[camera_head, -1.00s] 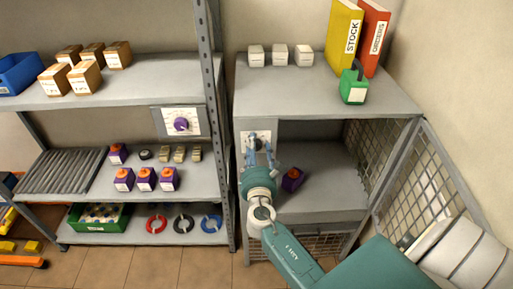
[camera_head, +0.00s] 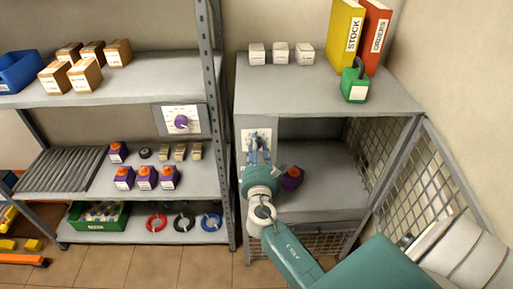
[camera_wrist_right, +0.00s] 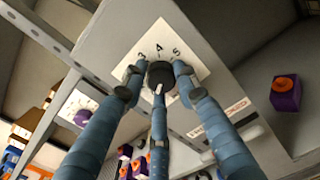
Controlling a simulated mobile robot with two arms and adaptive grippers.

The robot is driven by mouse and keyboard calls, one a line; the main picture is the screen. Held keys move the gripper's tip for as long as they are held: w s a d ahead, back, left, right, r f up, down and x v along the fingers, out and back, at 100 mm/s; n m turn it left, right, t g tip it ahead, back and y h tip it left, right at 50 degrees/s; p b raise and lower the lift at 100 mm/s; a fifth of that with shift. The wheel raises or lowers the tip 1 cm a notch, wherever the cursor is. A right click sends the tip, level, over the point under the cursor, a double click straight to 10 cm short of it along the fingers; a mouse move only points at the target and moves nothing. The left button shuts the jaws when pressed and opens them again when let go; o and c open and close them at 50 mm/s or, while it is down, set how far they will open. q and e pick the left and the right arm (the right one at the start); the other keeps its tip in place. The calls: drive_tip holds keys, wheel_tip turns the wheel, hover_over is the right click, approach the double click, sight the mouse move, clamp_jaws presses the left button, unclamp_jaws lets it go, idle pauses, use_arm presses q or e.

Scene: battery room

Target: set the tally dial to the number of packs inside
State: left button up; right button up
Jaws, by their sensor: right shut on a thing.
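The tally dial's white plate (camera_head: 247,134) is on the cabinet's front panel, left of the opening. In the right wrist view the plate (camera_wrist_right: 148,45) shows the numbers 3, 4 and 5, and its dark round knob (camera_wrist_right: 160,74) has a white mark. My right gripper (camera_head: 258,140) is shut on this knob, its blue fingers around it; it also shows in the right wrist view (camera_wrist_right: 160,80). The fingers hide part of the plate, and I cannot tell the number set. One purple pack (camera_head: 292,178) with an orange top sits inside the cabinet. My left gripper is not in view.
The cabinet's mesh door (camera_head: 440,185) stands open at the right. A second dial with a purple knob (camera_head: 181,122) is on the left shelf unit, above several purple packs (camera_head: 146,178).

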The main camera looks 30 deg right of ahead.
drive_tip(key=shift+d+r, duration=0.15)
drive_tip(key=shift+d+r+m+b, duration=0.1)
drive_tip(key=shift+m+b, duration=2.2)
drive_tip(key=shift+m, duration=1.2)
drive_tip(key=o, duration=1.1)
drive_tip(key=shift+d, duration=0.1)
drive_tip(key=shift+o, duration=0.2)
drive_tip(key=shift+s, duration=0.1)
